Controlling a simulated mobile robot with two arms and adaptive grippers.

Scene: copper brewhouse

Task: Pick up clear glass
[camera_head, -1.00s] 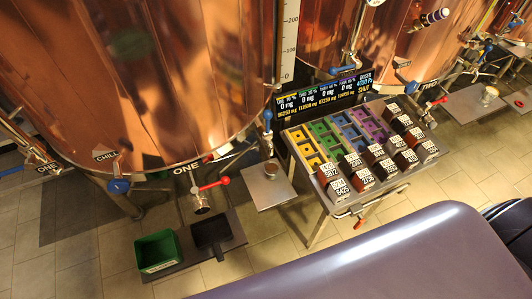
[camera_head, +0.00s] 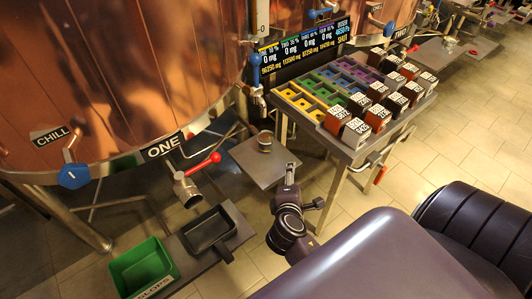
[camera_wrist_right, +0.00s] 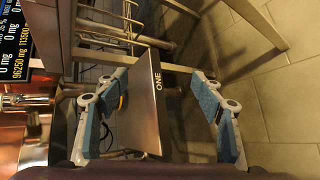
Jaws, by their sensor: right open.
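The clear glass (camera_head: 265,141) stands upright on a small square metal shelf (camera_head: 262,168) below the large copper tank. My right gripper (camera_head: 290,175) is just right of and in front of that shelf, apart from the glass. In the right wrist view my right gripper (camera_wrist_right: 160,100) is open, its blue-padded fingers spread wide. The shelf (camera_wrist_right: 145,95), marked ONE, shows between them. I cannot make out the glass in the wrist view. My left gripper is not in view.
A rack of coloured trays and numbered blocks (camera_head: 350,100) stands right of the shelf. A red-handled tap (camera_head: 190,185), a black tray (camera_head: 210,230) and a green SLOPS bin (camera_head: 143,268) are to the left. Tiled floor (camera_head: 455,130) lies open at right.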

